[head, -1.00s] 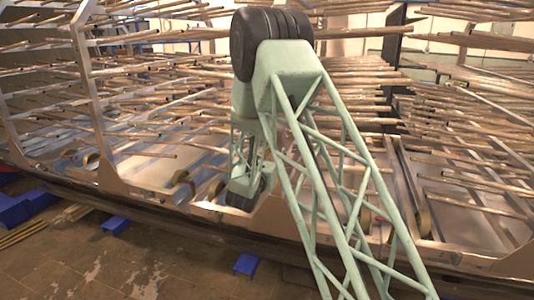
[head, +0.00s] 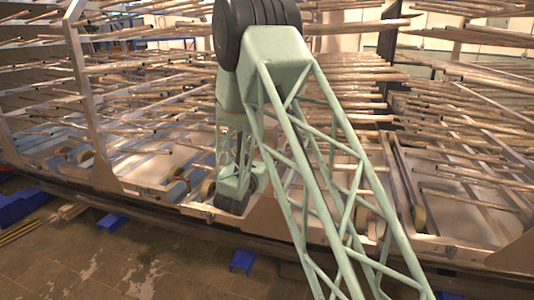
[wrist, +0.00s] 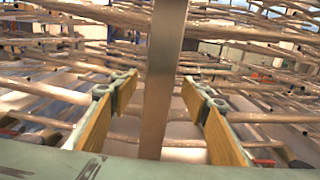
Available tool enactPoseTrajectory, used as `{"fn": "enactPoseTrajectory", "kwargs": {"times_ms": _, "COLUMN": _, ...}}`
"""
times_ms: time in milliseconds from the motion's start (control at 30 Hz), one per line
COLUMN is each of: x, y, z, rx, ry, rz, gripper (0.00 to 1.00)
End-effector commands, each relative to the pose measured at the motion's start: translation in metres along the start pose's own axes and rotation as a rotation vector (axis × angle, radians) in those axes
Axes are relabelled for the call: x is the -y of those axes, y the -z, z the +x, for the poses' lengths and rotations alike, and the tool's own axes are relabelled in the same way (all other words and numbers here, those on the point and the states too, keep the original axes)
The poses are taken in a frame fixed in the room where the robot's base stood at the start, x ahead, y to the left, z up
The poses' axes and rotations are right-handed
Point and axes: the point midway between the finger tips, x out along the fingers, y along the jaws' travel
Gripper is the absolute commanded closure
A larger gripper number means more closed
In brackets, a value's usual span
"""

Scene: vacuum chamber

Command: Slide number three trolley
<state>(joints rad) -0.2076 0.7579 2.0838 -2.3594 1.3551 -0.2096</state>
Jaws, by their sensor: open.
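Trolleys with metal frames and long rods stand side by side in the head view; no number is readable, so I cannot tell which is number three. One has a tall slanted upright (head: 84,95) at the left. In the wrist view my gripper (wrist: 159,84) is open, with tan pads on both fingers. A vertical metal post (wrist: 168,35) stands between the fingers, with gaps visible on both sides. In the head view my arm reaches down among the trolley frames, and its fingers are hidden behind the wrist.
Many horizontal rods (head: 350,85) stick out around my arm at several heights. A dark rail edge (head: 150,218) runs along the front of the trolleys. Blue blocks (head: 242,260) stand on the tiled floor (head: 130,265) below it. Open floor shows at the lower left.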

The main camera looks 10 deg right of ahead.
Motion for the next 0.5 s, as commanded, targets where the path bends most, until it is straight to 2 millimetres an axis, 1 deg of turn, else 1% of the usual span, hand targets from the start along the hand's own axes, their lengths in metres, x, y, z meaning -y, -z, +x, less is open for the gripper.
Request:
{"fn": "enactPoseTrajectory", "kwargs": {"times_ms": 267, "x": 0.000, "y": 0.000, "z": -0.003, "rx": 0.000, "ry": 0.000, "rz": 0.000, "gripper": 0.58}}
{"fn": "enactPoseTrajectory", "kwargs": {"times_ms": 367, "x": 0.000, "y": 0.000, "z": -0.009, "rx": -0.001, "ry": 0.000, "rz": -0.001, "gripper": 0.58}}
{"fn": "enactPoseTrajectory", "kwargs": {"times_ms": 500, "x": -0.001, "y": 0.000, "z": -0.021, "rx": -0.001, "ry": -0.001, "rz": -0.001, "gripper": 0.58}}
